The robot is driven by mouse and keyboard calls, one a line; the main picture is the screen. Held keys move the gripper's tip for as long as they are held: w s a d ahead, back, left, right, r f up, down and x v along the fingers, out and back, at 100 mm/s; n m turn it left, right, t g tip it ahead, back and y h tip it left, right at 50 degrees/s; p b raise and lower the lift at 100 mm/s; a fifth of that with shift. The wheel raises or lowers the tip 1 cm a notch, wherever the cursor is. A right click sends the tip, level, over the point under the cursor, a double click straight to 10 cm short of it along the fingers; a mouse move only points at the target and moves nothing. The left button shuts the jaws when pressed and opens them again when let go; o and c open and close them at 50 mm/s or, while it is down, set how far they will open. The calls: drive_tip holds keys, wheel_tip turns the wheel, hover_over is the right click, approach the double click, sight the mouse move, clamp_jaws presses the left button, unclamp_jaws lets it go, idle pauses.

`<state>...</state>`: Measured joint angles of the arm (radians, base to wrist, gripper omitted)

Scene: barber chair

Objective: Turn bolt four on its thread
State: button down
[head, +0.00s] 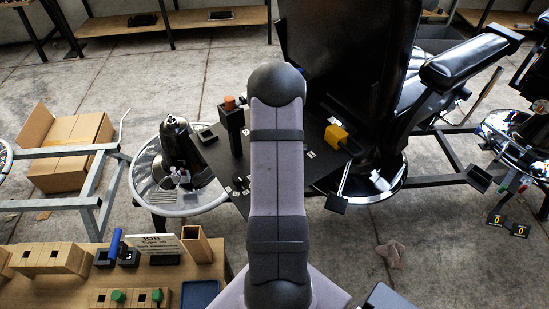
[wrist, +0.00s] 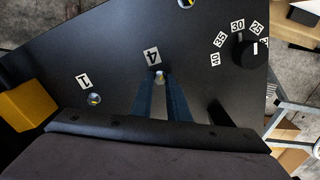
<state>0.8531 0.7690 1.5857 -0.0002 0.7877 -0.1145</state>
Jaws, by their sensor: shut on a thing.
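Bolt four (wrist: 159,76) is a small pale metal bolt in the black plate (wrist: 120,30), just below the label "4" (wrist: 151,55) in the wrist view. My gripper (wrist: 161,84) has its two dark blue fingers at the bolt, one on each side, shut on it. The bolt's shank and thread are hidden. In the head view my own arm covers the gripper and bolt four, and the black plate (head: 215,158) shows to its left.
Bolt one (wrist: 95,98) sits left of bolt four by its label. Another bolt (wrist: 186,3) is at the wrist view's top edge. A numbered dial (wrist: 250,48) is at right. A yellow block (head: 337,135) and black chair (head: 335,60) stand close to my arm.

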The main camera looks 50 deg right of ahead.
drive_tip(key=m, duration=0.4)
drive_tip(key=shift+m+b, duration=0.3)
drive_tip(key=shift+m, duration=0.1)
drive_tip(key=m, duration=0.3)
drive_tip(key=shift+m, duration=0.3)
drive_tip(key=m, duration=0.3)
drive_tip(key=shift+m+b, duration=0.3)
drive_tip(key=shift+b, duration=0.05)
drive_tip(key=shift+m, duration=2)
drive_tip(key=shift+d+r, duration=0.1)
drive_tip(key=c, duration=1.7)
unclamp_jaws()
